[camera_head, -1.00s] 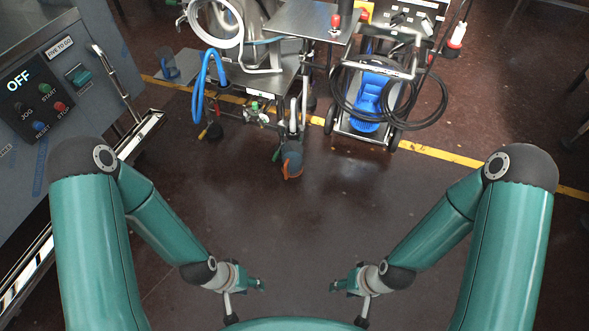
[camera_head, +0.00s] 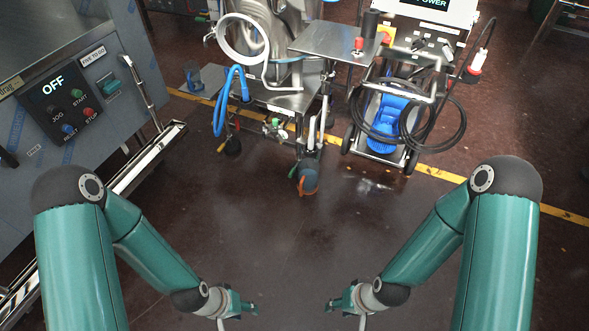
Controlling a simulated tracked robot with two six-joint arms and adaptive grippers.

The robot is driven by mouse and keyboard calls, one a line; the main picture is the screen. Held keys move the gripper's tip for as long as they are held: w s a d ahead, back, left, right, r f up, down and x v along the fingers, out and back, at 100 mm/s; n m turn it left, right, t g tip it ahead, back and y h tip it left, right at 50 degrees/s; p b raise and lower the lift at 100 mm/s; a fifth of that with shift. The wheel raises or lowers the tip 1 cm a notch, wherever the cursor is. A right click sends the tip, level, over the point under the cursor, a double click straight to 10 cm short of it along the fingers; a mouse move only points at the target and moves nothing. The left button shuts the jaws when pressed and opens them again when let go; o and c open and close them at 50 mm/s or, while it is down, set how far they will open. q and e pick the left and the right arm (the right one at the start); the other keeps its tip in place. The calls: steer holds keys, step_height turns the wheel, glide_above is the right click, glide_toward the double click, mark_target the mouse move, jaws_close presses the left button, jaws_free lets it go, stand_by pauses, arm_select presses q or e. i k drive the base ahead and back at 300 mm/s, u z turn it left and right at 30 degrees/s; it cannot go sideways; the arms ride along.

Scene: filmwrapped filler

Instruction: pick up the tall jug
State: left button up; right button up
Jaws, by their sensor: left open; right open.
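I cannot make out a tall jug for certain. A small bluish see-through vessel (camera_head: 193,78) stands on a plate at the left of the steel machine. A dark upright cylinder (camera_head: 370,23) stands on the steel table top (camera_head: 335,42), with a small red-topped item (camera_head: 358,45) beside it. My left gripper (camera_head: 250,304) is open and empty low in the picture, above the floor. My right gripper (camera_head: 332,305) is open and empty, also low, facing it. Both are far from the machine and the table.
A grey control cabinet (camera_head: 120,120) reading OFF stands at the left. A cart with black hose (camera_head: 435,135) and a blue part (camera_head: 388,115) stands at centre right. Blue hose (camera_head: 220,110) hangs from the machine. The dark floor (camera_head: 300,245) between is clear.

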mark_target(308, 168)
steer(key=u, duration=0.15)
steer(key=i, duration=1.35)
steer(key=z, duration=0.4)
